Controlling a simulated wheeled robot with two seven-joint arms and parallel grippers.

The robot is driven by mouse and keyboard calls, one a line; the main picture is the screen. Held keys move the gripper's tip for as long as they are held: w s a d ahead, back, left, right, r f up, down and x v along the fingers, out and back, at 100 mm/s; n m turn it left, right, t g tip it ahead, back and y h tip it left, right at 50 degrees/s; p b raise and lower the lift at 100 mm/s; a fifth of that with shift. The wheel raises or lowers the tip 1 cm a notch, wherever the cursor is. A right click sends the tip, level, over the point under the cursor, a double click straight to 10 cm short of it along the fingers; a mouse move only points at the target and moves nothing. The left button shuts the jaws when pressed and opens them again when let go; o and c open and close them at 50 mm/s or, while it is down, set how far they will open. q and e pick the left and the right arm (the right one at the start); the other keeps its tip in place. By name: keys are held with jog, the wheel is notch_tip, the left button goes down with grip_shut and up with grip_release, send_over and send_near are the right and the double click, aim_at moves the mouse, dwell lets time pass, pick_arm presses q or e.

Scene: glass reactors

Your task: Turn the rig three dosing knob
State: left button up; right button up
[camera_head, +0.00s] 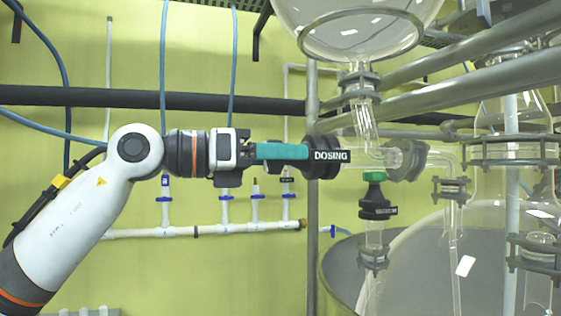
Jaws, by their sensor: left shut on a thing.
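The dosing knob (327,156) is black with a white "DOSING" label. It sits on a horizontal glass fitting below a round glass vessel (362,30). My left gripper (306,152) reaches in from the left, level with the knob. Its teal fingers are shut on the knob's left side. The fingers hide part of the knob's near end. My right gripper is not in view.
A green-topped black valve knob (376,200) is just below right of the dosing knob. A grey vertical post (312,240) stands close by. Grey rails (470,85) and glass pipework crowd the right. White piping with blue valves (225,229) runs along the green wall.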

pick_arm(q)
jog(key=n+b, duration=0.2)
jog(key=n, duration=0.6)
jog(key=shift+a, duration=0.1)
jog(key=n+b, duration=0.1)
jog(key=n, duration=0.3)
jog(key=shift+w+n, duration=0.1)
jog(key=shift+n, duration=0.3)
jog(key=n+b, duration=0.1)
jog(key=n, duration=0.2)
jog(key=shift+n, duration=0.4)
jog(key=n+b, duration=0.1)
jog(key=n, duration=0.3)
jog(key=shift+f+b, duration=0.1)
jog(key=shift+b, duration=0.3)
jog(key=n+b, duration=0.1)
jog(key=n, duration=0.4)
jog(key=shift+f+n+b, duration=0.2)
jog(key=shift+n+b, duration=0.55)
jog(key=shift+n, duration=3.05)
